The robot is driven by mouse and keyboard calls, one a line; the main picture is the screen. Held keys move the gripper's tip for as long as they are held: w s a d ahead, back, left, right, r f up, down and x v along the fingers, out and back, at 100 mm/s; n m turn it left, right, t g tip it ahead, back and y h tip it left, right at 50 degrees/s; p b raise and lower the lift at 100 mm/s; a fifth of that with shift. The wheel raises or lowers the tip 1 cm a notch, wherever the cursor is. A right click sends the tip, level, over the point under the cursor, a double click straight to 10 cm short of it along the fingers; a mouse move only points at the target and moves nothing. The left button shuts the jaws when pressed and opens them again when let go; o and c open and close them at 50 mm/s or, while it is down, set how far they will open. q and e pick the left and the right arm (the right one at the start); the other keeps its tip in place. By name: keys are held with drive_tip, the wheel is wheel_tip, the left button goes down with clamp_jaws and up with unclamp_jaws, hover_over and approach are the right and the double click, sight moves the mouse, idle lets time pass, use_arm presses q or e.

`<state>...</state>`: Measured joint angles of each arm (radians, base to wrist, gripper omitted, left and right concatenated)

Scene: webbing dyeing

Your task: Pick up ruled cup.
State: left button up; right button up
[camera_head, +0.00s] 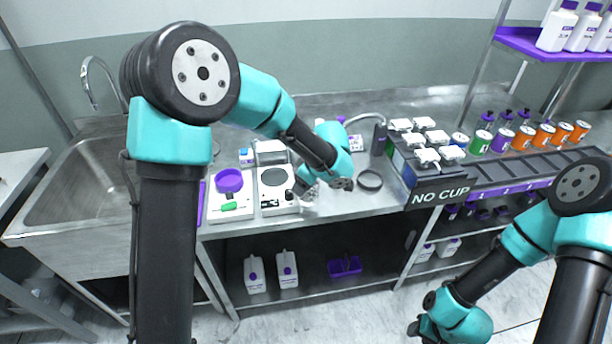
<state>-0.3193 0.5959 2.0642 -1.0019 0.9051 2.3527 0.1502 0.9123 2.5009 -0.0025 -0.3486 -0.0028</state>
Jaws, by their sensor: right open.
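My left gripper (322,186) reaches down over the middle of the bench, just right of a white scale. Its dark fingertips are small, and I cannot tell whether they are open or shut. A pale, clear-looking shape (309,193) sits by these fingers. It may be the ruled cup, but it is too small and covered to be sure, and I cannot tell if it is touched. My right gripper (416,329) hangs open and low at the lower right, in front of the bench and away from everything on it.
A white scale with a round dark plate (274,177) and a device with a purple bowl (229,181) stand left of the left gripper. A dark ring (370,181) lies right of it.

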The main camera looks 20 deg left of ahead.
use_arm(q)
drive_tip(key=s+d, duration=0.2)
drive_tip(key=s, duration=0.7)
drive_tip(key=shift+d+r, duration=0.35)
drive_tip(key=shift+r, duration=0.1)
drive_tip(key=shift+s, duration=0.2)
idle(1.5)
